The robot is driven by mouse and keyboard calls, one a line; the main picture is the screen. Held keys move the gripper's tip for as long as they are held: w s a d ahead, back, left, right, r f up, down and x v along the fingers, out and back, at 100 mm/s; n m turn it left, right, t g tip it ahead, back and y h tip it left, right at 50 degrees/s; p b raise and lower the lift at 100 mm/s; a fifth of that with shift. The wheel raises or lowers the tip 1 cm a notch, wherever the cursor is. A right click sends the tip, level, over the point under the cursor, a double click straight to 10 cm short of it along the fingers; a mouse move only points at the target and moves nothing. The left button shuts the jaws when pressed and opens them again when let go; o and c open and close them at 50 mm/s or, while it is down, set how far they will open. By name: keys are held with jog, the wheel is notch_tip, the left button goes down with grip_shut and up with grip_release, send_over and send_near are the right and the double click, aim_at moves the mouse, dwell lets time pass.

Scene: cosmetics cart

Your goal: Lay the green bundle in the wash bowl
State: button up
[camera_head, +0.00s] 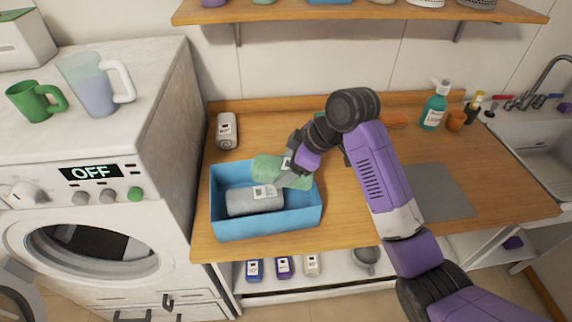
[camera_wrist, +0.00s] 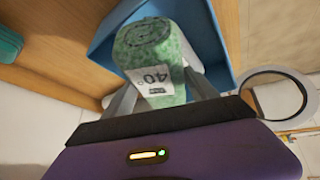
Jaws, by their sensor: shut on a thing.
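The green bundle (camera_head: 268,167) is a rolled, mottled green cloth with a white tag. My gripper (camera_head: 288,176) is shut on it, over the back part of the blue wash bowl (camera_head: 266,226), a rectangular basin on the wooden counter. The bundle hides part of the bowl's back rim; its exact height above the floor cannot be told. In the wrist view the green bundle (camera_wrist: 150,45) stands out between the two fingers, its tag reading 40, with the blue bowl (camera_wrist: 222,30) behind it. A grey bundle (camera_head: 252,202) with a tag lies in the front of the bowl.
A grey tagged roll (camera_head: 227,131) lies behind the bowl on the counter. The washing machine (camera_head: 95,130) stands close at the left, with a green mug (camera_head: 36,101) on top. A grey mat (camera_head: 440,192), soap bottle (camera_head: 434,107) and sink (camera_head: 540,140) are at the right.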

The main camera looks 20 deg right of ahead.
jog(key=shift+f, duration=0.15)
jog(key=o, duration=1.6)
jog(key=shift+o, duration=0.2)
jog(key=shift+r, duration=0.25)
jog(key=b+v, duration=0.1)
jog(key=v, duration=0.9)
jog(key=shift+s+d+r, duration=0.1)
jog(key=shift+d+r, duration=0.1)
jog(key=shift+r, duration=0.15)
jog(key=shift+s+d+r, duration=0.1)
jog(key=shift+s+r, duration=0.2)
jog(key=shift+r, duration=0.15)
